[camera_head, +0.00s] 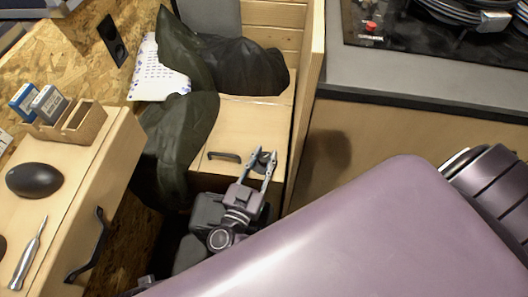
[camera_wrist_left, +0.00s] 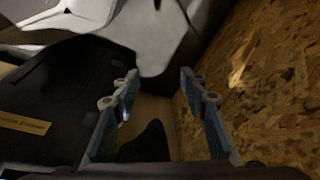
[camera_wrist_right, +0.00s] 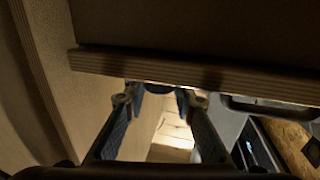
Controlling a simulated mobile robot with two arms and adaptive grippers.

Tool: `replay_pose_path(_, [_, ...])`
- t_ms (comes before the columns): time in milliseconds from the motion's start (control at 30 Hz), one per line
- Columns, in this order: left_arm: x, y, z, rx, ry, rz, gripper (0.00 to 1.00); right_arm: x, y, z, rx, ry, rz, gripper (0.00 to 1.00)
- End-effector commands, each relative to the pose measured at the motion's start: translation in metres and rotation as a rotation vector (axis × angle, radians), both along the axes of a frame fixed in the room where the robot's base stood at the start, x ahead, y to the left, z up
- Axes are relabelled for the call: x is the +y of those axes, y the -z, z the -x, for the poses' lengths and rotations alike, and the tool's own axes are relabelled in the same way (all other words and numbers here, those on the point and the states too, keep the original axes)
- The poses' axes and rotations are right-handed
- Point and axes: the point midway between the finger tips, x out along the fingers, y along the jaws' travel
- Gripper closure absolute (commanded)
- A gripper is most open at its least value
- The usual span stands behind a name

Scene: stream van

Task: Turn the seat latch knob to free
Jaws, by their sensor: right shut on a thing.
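The seat latch knob (camera_head: 263,158) is a small dark grey piece at the front right of the light wooden seat box (camera_head: 250,128). My right gripper (camera_head: 262,163) has its two fingers on either side of it and is shut on it. In the right wrist view the right gripper's fingertips (camera_wrist_right: 160,92) meet a dark piece just under a wooden edge; the knob's turned position cannot be told. My left gripper (camera_wrist_left: 158,82) is open and empty in the left wrist view, in a dark spot beside a chipboard wall. It is not seen in the head view.
A black handle (camera_head: 224,156) lies just left of the knob. A dark green cloth (camera_head: 190,125) and a dark bag (camera_head: 248,68) cover part of the seat. A drawer unit (camera_head: 112,165) stands at left, and a wooden panel (camera_head: 306,100) rises close at right.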

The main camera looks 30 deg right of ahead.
Motion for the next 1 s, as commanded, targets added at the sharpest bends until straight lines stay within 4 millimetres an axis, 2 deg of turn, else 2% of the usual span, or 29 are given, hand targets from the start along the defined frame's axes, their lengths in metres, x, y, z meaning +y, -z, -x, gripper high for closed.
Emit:
replay_pose_path(267, [0.0, 0.0, 0.0, -0.001, 0.0, 0.0, 0.6, 0.0, 0.0, 0.0, 0.0, -0.02, 0.0, 1.0])
replay_pose_path(567, [-0.001, -0.009, -0.006, -0.013, -0.002, 0.002, 0.6, -0.001, 0.001, 0.001, 0.0, -0.172, 0.003, 1.0])
replay_pose_path(1000, [0.001, -0.065, -0.008, -0.04, -0.007, 0.003, 0.6, -0.001, 0.001, 0.0, -0.001, -0.436, 0.002, 1.0])
